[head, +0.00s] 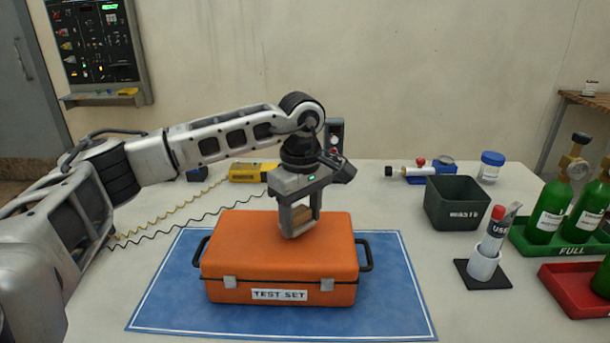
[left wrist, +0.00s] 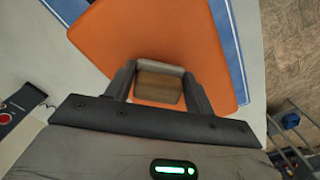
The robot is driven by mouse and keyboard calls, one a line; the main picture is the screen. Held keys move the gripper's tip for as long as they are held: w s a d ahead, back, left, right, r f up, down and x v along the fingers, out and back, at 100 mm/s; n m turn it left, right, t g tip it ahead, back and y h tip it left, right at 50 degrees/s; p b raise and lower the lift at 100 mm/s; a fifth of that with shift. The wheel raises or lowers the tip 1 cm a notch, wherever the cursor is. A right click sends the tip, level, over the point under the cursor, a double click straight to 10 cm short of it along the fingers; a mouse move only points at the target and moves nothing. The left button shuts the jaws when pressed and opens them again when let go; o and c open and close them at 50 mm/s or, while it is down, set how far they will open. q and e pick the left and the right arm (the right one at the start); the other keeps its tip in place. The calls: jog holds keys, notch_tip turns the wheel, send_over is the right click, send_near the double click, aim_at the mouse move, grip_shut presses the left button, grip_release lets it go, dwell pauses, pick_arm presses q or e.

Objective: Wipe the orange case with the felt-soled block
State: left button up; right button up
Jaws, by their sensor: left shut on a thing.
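The orange case (head: 240,257), labelled TEST SET, lies closed on a blue mat (head: 395,290). My left gripper (head: 299,228) is over the middle of the case lid, pointing down. It is shut on the felt-soled block (head: 304,216), which has a wooden body and a grey sole. The block's sole is at or very near the lid; I cannot tell whether it touches. In the left wrist view the block (left wrist: 158,86) sits between the fingers, with the orange case (left wrist: 160,40) behind it. My right gripper is not in view.
On the right are a dark bin (head: 457,204), a white holder (head: 483,267) with a tube in it, a green tray (head: 560,247) with green cylinders and a red tray (head: 578,290). A yellow device (head: 252,173) lies behind the case. The mat's front is clear.

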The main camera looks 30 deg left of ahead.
pick_arm(q)
notch_tip(320, 180, up, 3)
jog(key=shift+s+r+p, duration=0.1)
jog(key=shift+r+p, duration=0.05)
jog(key=shift+p, duration=0.7)
jog(key=shift+r+p, duration=1.2)
jog(key=shift+r, duration=0.55)
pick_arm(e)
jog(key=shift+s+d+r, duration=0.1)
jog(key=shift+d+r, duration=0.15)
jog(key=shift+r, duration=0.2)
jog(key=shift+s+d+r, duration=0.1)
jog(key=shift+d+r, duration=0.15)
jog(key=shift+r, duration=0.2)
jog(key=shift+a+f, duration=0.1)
pick_arm(q)
jog(key=shift+f, duration=0.1)
